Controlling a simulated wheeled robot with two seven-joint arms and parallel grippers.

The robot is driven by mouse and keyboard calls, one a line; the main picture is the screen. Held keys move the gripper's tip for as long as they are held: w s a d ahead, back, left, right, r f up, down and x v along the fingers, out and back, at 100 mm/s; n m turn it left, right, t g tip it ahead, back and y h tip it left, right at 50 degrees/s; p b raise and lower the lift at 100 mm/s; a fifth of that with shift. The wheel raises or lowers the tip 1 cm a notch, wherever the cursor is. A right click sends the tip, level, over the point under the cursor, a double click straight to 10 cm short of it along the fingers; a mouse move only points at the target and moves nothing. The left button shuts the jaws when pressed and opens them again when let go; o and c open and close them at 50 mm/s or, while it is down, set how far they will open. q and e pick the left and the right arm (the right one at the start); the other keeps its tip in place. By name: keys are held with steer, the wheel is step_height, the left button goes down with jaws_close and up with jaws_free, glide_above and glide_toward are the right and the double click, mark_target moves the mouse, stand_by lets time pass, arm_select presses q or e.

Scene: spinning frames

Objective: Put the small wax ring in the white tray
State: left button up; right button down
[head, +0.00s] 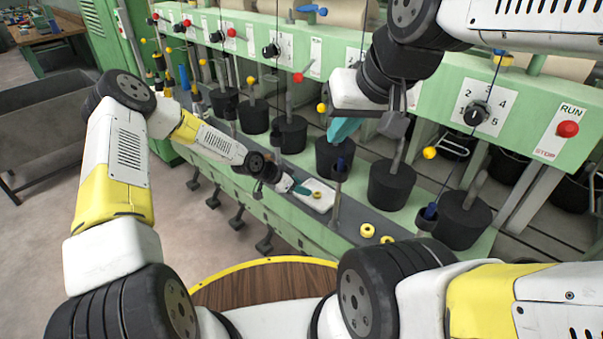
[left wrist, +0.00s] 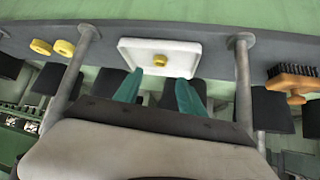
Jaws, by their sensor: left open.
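A small yellow wax ring (left wrist: 160,60) lies in the white tray (left wrist: 185,69), near its middle. In the head view the tray (head: 322,206) sits on the machine's grey ledge with the ring (head: 317,195) in it. Two larger yellow rings (head: 367,229) (head: 387,239) lie on the ledge to the right of the tray. My left gripper (head: 303,189) is by the tray's left end. In the left wrist view its teal fingers (left wrist: 158,92) are apart, with nothing held between them. My right gripper (head: 343,128) is raised above the machine; its finger gap is hidden.
A wooden brush (left wrist: 293,76) lies on the ledge on the tray's other side. Grey posts (left wrist: 243,80) rise from the ledge on both sides of the tray. Several black cans (head: 391,184) stand behind. A control panel with a red button (head: 568,129) is at right.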

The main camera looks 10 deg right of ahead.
arm_select(q)
steer(key=s+a+r+n+t+y, duration=0.1)
steer(key=s+a+r+n+y, duration=0.3)
steer(key=a+r, duration=0.85)
steer(key=s+a+r+n+y, duration=0.1)
steer(key=s+a+r+y, duration=0.3)
steer(key=a+r, duration=0.8)
steer(key=s+a+r+n+h, duration=0.1)
steer(key=s+r+n, duration=0.3)
steer(key=s+r, duration=0.3)
steer(key=s+a+r+n+t+h, duration=0.1)
steer(key=s+r+n, duration=0.2)
steer(key=s+r, duration=0.5)
steer(key=s, duration=0.7)
steer(key=shift+s+r+n+t, duration=0.25)
steer(key=shift+s+n+t, duration=0.05)
steer(key=shift+s+n, duration=0.1)
